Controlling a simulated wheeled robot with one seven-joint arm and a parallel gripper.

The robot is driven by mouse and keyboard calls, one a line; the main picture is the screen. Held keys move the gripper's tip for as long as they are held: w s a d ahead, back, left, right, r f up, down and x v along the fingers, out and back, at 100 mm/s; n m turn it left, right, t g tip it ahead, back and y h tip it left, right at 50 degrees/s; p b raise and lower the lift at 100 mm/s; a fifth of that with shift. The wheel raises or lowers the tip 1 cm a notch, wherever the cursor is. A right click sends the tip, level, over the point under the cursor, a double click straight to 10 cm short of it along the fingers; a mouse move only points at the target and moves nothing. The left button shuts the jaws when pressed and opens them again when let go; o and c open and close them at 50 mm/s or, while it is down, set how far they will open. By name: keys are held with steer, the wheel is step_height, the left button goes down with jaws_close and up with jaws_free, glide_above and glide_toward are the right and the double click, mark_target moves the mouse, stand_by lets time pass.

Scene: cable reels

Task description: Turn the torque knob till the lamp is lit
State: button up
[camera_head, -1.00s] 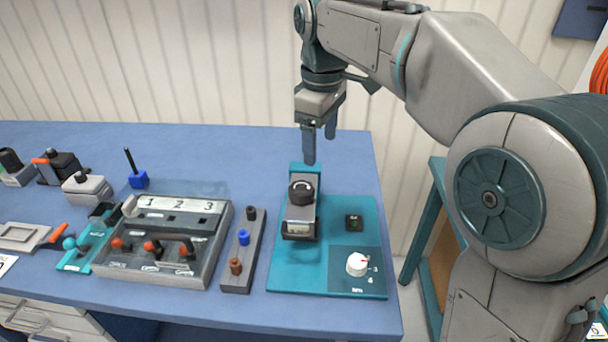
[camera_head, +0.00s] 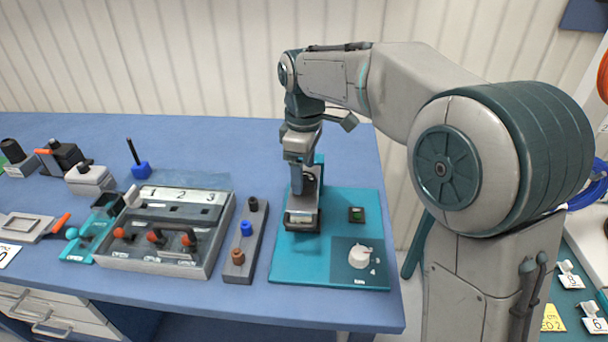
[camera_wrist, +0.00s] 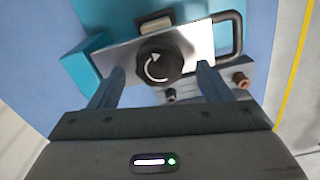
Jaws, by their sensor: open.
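A black knob with a white curved arrow (camera_wrist: 160,62) sits on a metal-faced block in the wrist view. My gripper (camera_wrist: 160,80) is open, with one finger on each side of the knob; I cannot tell whether they touch it. In the head view my gripper (camera_head: 298,184) points down over the block (camera_head: 302,219) and hides much of the knob. A small black square with a dim green centre (camera_head: 357,214), apparently the lamp, is right of the block and looks dark. A white dial (camera_head: 359,257) with numbers is at the teal board's front right.
The teal board (camera_head: 285,268) lies on the blue bench near its right edge. To its left are a grey strip with several coloured pegs (camera_head: 232,266) and a grey box with red-tipped levers (camera_head: 210,255). A metal handle (camera_wrist: 238,38) stands beside the knob.

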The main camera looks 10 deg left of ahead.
steer(key=shift+f, duration=0.95)
steer(key=shift+c, duration=0.3)
steer(key=c, duration=0.9)
steer(key=shift+m, duration=0.4)
steer(key=m+p, duration=0.1)
steer(key=m, duration=0.4)
steer(key=shift+r, duration=0.1)
steer(key=m+p, duration=0.1)
steer(key=m, duration=0.5)
steer(key=shift+m, duration=0.3)
